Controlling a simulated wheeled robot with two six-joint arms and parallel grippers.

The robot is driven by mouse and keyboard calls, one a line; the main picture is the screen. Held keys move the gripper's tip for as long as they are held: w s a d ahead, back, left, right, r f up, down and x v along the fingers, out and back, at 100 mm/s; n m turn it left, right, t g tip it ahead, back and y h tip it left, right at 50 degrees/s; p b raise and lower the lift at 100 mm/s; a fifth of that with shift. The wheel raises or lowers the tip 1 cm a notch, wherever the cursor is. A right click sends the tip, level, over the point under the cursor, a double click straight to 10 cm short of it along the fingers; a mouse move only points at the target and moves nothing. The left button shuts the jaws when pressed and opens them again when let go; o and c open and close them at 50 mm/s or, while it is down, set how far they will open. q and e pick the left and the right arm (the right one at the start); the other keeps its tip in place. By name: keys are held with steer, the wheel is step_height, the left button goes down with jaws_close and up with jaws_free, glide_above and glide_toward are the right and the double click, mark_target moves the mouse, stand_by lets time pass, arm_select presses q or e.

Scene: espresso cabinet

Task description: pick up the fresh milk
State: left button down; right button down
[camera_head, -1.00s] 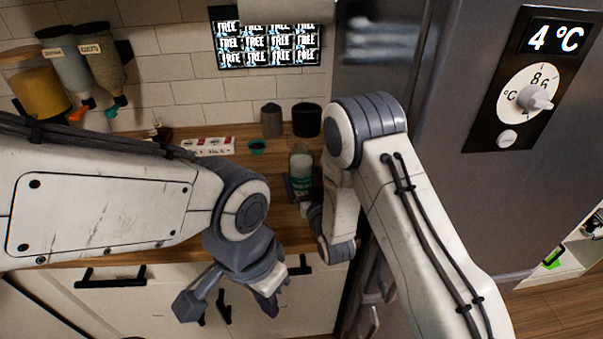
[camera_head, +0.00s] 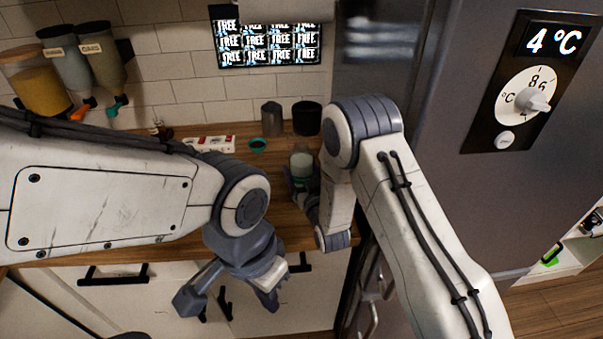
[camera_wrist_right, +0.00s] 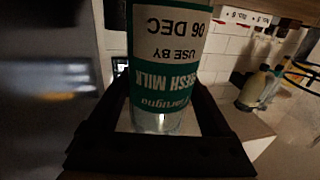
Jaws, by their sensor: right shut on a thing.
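The fresh milk (camera_head: 302,160) is a clear bottle with a white and green label, on the right of the wooden counter in the head view. In the right wrist view the bottle (camera_wrist_right: 168,45) fills the middle and its label reads upside down. My right gripper (camera_wrist_right: 160,118) has a dark finger on each side of the bottle and is shut on it. In the head view this gripper partly hides the lower bottle, so I cannot tell whether its base touches the counter. My left gripper (camera_head: 228,298) is open and empty, in front of the drawers.
A grey fridge (camera_head: 450,190) with a dial stands close right of my right arm. A grey cup (camera_head: 271,119) and a black cup (camera_head: 307,118) stand behind the milk. A white box (camera_head: 209,144) and a small green dish (camera_head: 257,145) are left of them. Dispensers (camera_head: 68,70) hang at left.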

mark_target(301, 149)
steer(key=shift+r, duration=0.2)
steer(key=shift+r+b, duration=0.85)
steer(key=shift+r, duration=3.95)
